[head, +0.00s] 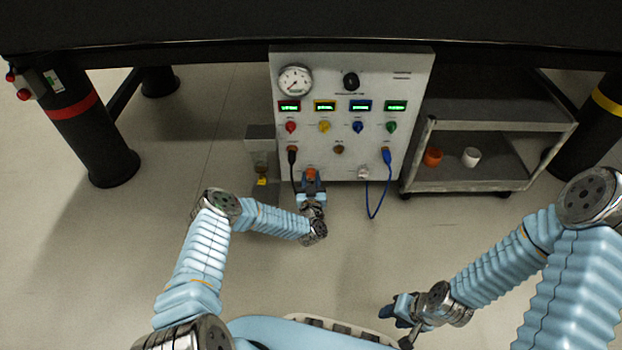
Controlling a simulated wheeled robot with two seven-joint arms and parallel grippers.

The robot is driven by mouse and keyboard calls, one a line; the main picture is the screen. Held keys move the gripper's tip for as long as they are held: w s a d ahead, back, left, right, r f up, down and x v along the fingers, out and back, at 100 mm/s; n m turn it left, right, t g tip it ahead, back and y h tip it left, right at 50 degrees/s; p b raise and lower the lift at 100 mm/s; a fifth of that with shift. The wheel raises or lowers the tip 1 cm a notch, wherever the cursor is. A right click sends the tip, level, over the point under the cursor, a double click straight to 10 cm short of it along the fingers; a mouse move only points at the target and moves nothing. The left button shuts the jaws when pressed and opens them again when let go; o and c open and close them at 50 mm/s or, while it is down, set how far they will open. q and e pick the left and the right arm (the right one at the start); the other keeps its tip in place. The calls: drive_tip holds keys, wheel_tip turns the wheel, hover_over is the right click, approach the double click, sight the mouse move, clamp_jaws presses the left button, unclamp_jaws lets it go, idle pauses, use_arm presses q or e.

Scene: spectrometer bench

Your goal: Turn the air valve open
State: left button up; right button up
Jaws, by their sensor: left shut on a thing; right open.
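The control panel (352,150) is a pale box under the bench, with a round gauge (296,81) at its upper left. An orange-red knob (311,173) sits low on the panel, left of centre; it appears to be the air valve, though its label is too small to read. My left gripper (311,181) is at this knob and shut on it; its fingers partly hide it. My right gripper (388,312) is open and empty, low over the floor, away from the panel.
Black and blue cables plug into the panel; the blue cable (373,205) hangs in a loop right of my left gripper. A grey cart (470,187) with an orange cup (432,157) and a white cup (471,157) stands at right. Dark bench legs (95,135) flank.

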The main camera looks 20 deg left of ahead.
use_arm(q)
drive_tip(key=m+p, duration=0.1)
drive_tip(key=m, duration=0.2)
drive_tip(key=shift+d+r, duration=0.1)
drive_tip(key=m, duration=0.7)
drive_tip(key=shift+m+b, duration=0.3)
drive_tip(key=shift+m, duration=0.1)
drive_tip(key=m+b, duration=0.1)
drive_tip(key=m, duration=0.3)
drive_tip(key=shift+f+m+b, duration=0.2)
drive_tip(key=shift+m+b, duration=0.15)
drive_tip(key=shift+m, duration=0.05)
drive_tip(key=o, duration=1)
drive_tip(key=shift+o, duration=0.2)
drive_tip(key=shift+s, duration=0.1)
drive_tip(key=p+v, duration=0.2)
drive_tip(key=v, duration=1.1)
drive_tip(key=shift+s, duration=0.3)
